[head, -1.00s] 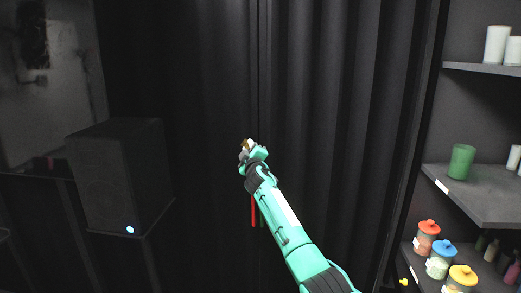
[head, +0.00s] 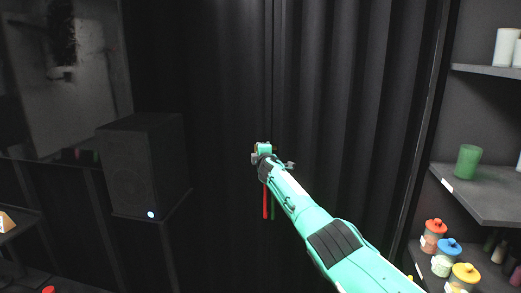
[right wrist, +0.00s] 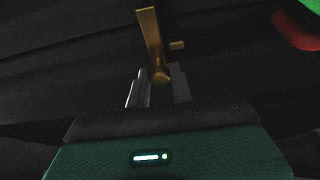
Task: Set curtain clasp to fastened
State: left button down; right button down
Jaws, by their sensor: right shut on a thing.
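A brass curtain clasp (right wrist: 150,35) shows in the right wrist view, with a flat bar and a round knob, against dark curtain cloth. My right gripper (right wrist: 160,88) has its two grey fingers on either side of the knob end and is shut on it. In the head view my right gripper (head: 263,152) is at the black curtain (head: 330,110), close to the vertical line where the cloth meets. The clasp is hidden there behind the gripper. I cannot tell from these frames whether the clasp is fastened. My left gripper is not in view.
A red strip (head: 266,203) and a green one hang below the right gripper. A black speaker (head: 145,170) stands at the left. At the right, shelves (head: 485,195) hold a green cup (head: 468,161) and several jars with coloured lids (head: 449,252).

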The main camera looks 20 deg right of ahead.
dwell(0.3)
jog(key=c, duration=1.2)
grip_release()
jog(key=shift+a, duration=0.1)
jog(key=shift+c, duration=0.2)
jog(key=s+a+p, duration=0.2)
jog(key=s+p, duration=0.1)
jog(key=s, duration=1)
jog(key=shift+s, duration=0.25)
jog(key=shift+a, duration=0.1)
